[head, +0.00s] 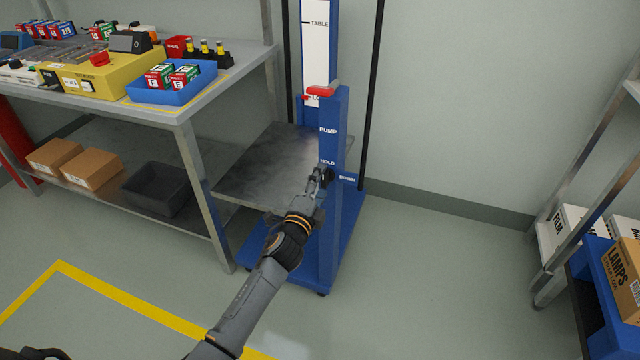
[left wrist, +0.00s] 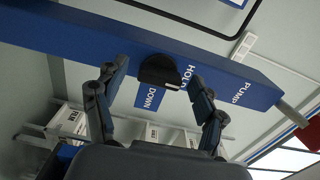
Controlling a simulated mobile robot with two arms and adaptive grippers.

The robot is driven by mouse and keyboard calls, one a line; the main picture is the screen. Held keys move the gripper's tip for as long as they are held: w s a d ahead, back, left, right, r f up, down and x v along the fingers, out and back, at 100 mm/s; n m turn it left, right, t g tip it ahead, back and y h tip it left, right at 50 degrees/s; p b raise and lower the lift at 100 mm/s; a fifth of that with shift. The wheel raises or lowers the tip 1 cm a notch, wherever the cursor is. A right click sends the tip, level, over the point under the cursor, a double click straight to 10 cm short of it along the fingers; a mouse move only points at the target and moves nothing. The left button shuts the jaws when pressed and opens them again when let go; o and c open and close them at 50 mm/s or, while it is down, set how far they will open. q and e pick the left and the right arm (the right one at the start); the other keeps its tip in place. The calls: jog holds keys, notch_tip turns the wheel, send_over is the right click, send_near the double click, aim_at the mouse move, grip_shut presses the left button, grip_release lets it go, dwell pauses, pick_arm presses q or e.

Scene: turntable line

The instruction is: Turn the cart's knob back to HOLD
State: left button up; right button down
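The cart's blue column (head: 328,230) stands upright with the labels PUMP, HOLD and DOWN. A black knob (left wrist: 158,70) sits on the column beside HOLD and DOWN in the left wrist view. A small pale mark shows at its lower edge, between those two labels; I cannot tell exactly which setting it points at. My left gripper (head: 322,176) is at the knob in the head view and partly hides it. In the left wrist view my left gripper (left wrist: 156,74) is open, one finger on each side of the knob, with gaps visible. My right gripper is not in view.
The cart's grey platform (head: 262,190) sits low beside a workbench (head: 185,112) holding a yellow box (head: 105,78) and a blue bin (head: 172,96). A red lever (head: 322,91) tops the column. A shelf with boxes (head: 625,262) stands right. Floor between is clear.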

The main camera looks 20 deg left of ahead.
pick_arm(q)
jog(key=s, duration=1.2)
jog(key=shift+a, duration=0.2)
